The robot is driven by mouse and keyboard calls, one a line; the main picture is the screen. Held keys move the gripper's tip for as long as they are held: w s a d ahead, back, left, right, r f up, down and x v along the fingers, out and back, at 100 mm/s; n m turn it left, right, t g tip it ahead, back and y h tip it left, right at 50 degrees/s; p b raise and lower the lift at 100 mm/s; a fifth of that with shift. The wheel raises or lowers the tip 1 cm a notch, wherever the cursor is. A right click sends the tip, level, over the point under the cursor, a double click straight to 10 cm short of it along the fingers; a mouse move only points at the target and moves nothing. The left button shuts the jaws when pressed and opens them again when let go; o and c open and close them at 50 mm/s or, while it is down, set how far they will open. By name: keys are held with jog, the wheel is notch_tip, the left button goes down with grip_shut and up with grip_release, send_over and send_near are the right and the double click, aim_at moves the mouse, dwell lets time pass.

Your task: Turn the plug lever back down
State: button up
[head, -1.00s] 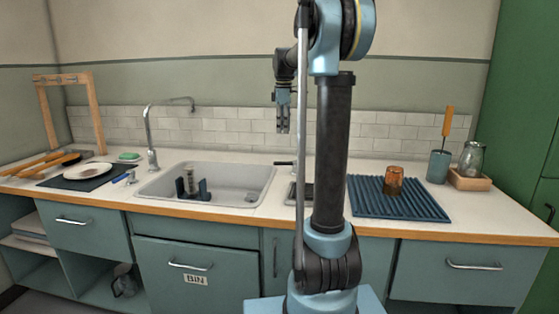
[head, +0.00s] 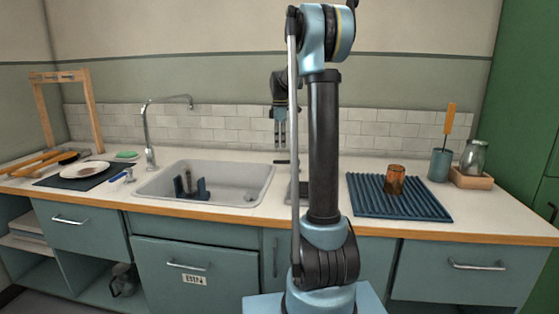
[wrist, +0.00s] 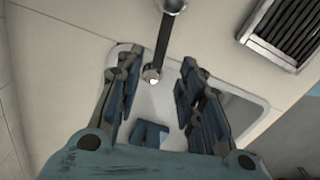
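The plug lever (head: 283,162) is a dark bar on the counter just right of the sink (head: 258,188), partly hidden by my arm in the head view. In the wrist view, the lever (wrist: 162,42) runs from a round metal mount at the top to a rounded pale tip, over the sink's rim. My gripper (head: 281,146) points down above the lever. In the wrist view, my gripper (wrist: 160,68) is open, with its fingers apart on either side of the lever's tip in the picture. No contact with the lever shows.
A blue holder (head: 203,189) with a grey cylinder stands in the sink. The tap (head: 150,135) rises at the sink's left. A dark slotted grille (wrist: 285,30) lies near the lever. A ribbed blue mat (head: 410,207) with an amber glass (head: 394,180) is at right.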

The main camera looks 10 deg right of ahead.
aim_at(286, 162)
notch_tip(286, 162, down, 8)
jog(key=shift+f, duration=0.1)
dwell(0.4)
grip_shut()
